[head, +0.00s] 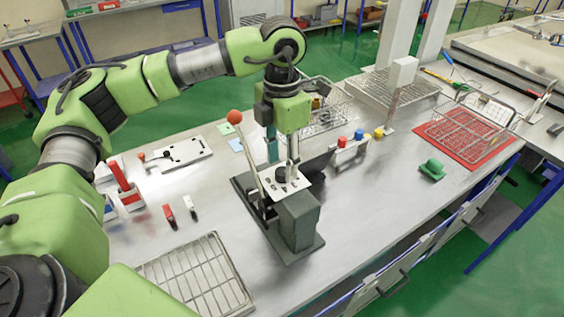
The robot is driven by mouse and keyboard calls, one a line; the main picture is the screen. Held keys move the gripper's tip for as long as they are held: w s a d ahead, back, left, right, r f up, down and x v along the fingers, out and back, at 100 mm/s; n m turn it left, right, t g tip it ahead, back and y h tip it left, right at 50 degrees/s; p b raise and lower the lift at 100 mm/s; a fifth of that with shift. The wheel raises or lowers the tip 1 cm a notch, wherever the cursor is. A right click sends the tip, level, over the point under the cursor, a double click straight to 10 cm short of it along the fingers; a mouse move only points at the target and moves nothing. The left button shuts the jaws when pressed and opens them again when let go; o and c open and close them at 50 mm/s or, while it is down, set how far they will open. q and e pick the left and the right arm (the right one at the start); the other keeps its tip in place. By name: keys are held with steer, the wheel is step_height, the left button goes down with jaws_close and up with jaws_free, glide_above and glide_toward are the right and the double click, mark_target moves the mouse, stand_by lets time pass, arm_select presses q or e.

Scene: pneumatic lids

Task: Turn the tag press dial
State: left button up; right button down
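The tag press stands on the metal table in the middle of the head view, with a dark base plate, a grey block (299,222) and a lever ending in an orange ball (234,117). Its pale top plate carries a small black dial (282,173). My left gripper (283,166) points straight down over this plate, its tip close to the dial. The gripper partly hides the dial and the back of the press. I cannot tell whether the fingers touch the dial or how far apart they are. My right gripper is not in view.
A wire rack (197,277) lies at the front left. Red and white small items (170,214) lie left of the press. Red, blue and yellow knobs (358,135), a green block (432,169) and a red mat (462,151) with a basket are to the right.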

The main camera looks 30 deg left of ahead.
mark_target(280, 171)
arm_select(q)
steer(key=shift+f, duration=1.1)
steer(key=c, duration=0.9)
steer(key=shift+c, duration=1)
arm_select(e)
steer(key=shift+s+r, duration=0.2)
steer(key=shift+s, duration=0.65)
arm_select(q)
steer(key=shift+f, duration=0.1)
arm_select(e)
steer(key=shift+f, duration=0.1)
